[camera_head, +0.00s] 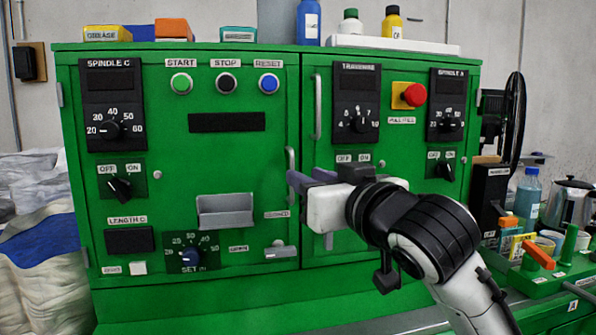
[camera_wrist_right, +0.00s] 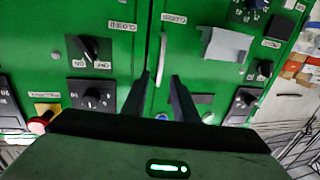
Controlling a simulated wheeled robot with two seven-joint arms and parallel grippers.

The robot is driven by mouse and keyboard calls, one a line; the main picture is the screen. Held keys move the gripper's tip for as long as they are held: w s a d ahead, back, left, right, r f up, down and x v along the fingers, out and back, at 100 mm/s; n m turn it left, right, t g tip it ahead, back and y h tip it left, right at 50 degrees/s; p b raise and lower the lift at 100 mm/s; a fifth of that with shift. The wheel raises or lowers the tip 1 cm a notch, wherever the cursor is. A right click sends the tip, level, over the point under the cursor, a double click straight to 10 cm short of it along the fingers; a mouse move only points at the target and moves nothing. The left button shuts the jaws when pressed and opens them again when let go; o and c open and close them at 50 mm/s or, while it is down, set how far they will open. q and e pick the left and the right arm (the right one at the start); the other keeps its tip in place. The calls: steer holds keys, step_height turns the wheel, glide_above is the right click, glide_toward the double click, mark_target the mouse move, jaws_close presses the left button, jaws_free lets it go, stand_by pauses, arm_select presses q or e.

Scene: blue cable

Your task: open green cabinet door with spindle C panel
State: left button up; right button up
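The green cabinet has two closed doors. The left door (camera_head: 262,75) carries the SPINDLE C panel (camera_head: 113,105) at its upper left. Its grey vertical handle (camera_head: 291,160) is near the seam between the doors; the lower part is hidden behind my gripper. My right gripper (camera_head: 300,181) is open in front of this handle. In the right wrist view, the same handle (camera_wrist_right: 162,58) shows just beyond and between the open fingertips (camera_wrist_right: 160,76); I cannot tell contact. My left gripper is out of view.
The right door's handle (camera_head: 318,107) is close by across the seam. A grey tray (camera_head: 225,211) and a small latch (camera_head: 281,253) protrude from the left door. Bottles (camera_head: 308,22) stand on top. A bench with a kettle (camera_head: 571,202) is at right.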

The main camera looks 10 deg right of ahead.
steer(key=shift+w+a, duration=0.25)
steer(key=shift+w, duration=0.9)
steer(key=shift+w+a, duration=0.2)
steer(key=shift+w, duration=0.95)
jaws_close()
